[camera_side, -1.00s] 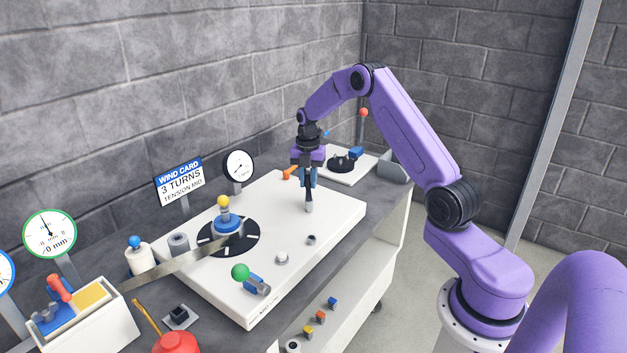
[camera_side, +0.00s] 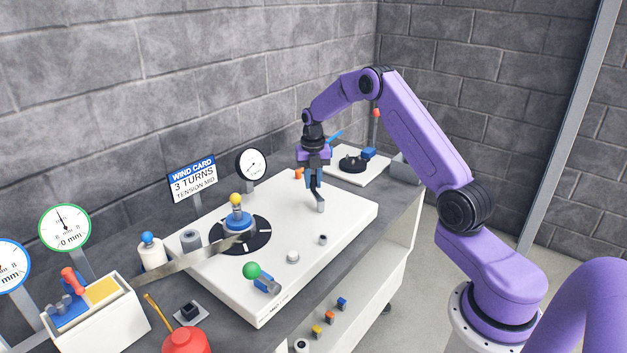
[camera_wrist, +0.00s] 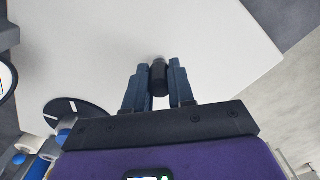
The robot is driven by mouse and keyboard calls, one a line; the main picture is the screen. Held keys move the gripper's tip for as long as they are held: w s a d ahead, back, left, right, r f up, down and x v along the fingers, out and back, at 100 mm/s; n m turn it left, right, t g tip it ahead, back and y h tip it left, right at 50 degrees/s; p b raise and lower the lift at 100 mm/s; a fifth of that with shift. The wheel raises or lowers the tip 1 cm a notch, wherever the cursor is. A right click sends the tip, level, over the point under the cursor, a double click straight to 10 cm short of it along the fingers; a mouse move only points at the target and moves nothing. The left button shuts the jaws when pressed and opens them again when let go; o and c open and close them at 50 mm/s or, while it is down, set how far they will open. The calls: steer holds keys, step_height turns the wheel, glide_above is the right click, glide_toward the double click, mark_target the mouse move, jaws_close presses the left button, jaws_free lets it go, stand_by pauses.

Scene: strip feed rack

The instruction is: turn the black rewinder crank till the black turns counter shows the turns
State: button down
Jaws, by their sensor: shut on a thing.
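My gripper (camera_side: 315,184) is at the crank on the right part of the white plate. In the wrist view its fingers (camera_wrist: 158,84) are shut on the dark upright grip of the black rewinder crank (camera_wrist: 159,76). In the side view the crank's grey lower part (camera_side: 320,204) shows below the fingers, and the fingers hide most of the grip. The black-rimmed turns counter (camera_side: 251,164) stands behind the plate, its needle and figures too small to read. The wind card (camera_side: 193,181) reads 3 turns, tension mid.
A blue spool with a yellow knob (camera_side: 236,200) sits on a black disc, with a metal strip (camera_side: 190,263) running to it. A green knob (camera_side: 252,270) stands at the plate's front. A red can (camera_side: 186,341) and tool box (camera_side: 95,318) are front left.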

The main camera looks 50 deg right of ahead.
steer(key=shift+a+r, duration=0.1)
steer(key=c, duration=1)
jaws_free()
steer(key=shift+o, duration=0.2)
step_height(320, 180, up, 17)
steer(key=shift+r, duration=0.2)
